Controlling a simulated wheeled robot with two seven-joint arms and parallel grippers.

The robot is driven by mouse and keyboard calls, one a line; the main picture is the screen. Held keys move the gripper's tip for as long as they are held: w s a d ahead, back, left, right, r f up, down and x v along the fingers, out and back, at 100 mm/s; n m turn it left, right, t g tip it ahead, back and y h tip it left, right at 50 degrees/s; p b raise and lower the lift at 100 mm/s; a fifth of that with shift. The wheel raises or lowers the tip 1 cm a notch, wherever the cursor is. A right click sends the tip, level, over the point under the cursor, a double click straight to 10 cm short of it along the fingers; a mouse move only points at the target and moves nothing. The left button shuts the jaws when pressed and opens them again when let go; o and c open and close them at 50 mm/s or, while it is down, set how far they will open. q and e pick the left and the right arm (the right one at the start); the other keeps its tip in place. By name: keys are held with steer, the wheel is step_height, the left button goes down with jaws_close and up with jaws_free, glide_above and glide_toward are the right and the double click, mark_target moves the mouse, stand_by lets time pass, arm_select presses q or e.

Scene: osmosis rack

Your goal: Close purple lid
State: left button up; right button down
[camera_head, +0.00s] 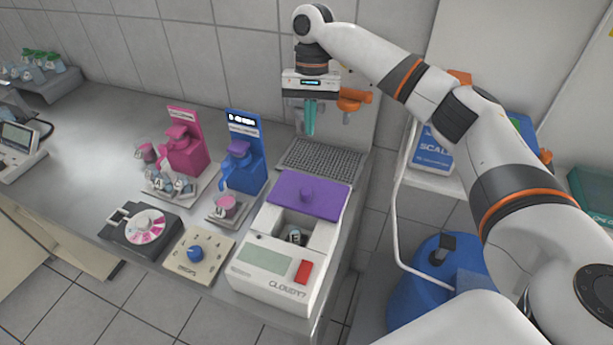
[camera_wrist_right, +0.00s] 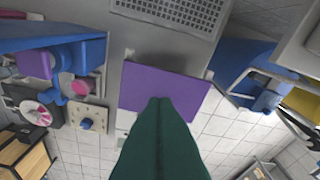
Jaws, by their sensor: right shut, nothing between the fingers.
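The purple lid (camera_head: 312,194) is a flat panel with a small knob, lying over the back part of the white CLOUDY? device (camera_head: 270,283). The front part of the device's chamber is uncovered, and a small vial marked E (camera_head: 294,236) shows inside. In the right wrist view the purple lid (camera_wrist_right: 150,88) lies beyond my fingertips. My right gripper (camera_head: 309,132) has teal fingers pointing down, shut and empty, above and behind the lid, over the perforated grate. It also shows in the right wrist view (camera_wrist_right: 160,105). My left gripper is not in view.
A perforated grate (camera_head: 322,160) lies behind the device. A blue dispenser (camera_head: 244,165) and a pink dispenser (camera_head: 184,150) stand to the left. A dial box (camera_head: 202,255) and a round device (camera_head: 143,227) sit at the front. The counter's right edge is close to the device.

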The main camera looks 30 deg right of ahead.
steer(key=f, duration=0.1)
steer(key=p, duration=0.2)
glide_toward(309, 178)
steer(key=x, duration=0.5)
steer(key=s+a, duration=0.1)
steer(key=s+a+p, duration=0.1)
steer(key=s, duration=0.1)
steer(key=shift+s+a+f, duration=0.2)
steer(key=shift+a+f, duration=0.05)
steer(key=shift+f, duration=0.1)
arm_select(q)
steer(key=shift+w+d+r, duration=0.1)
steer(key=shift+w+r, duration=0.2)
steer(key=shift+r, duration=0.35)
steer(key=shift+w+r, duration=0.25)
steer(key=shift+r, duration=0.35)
arm_select(e)
steer(key=shift+f, duration=0.1)
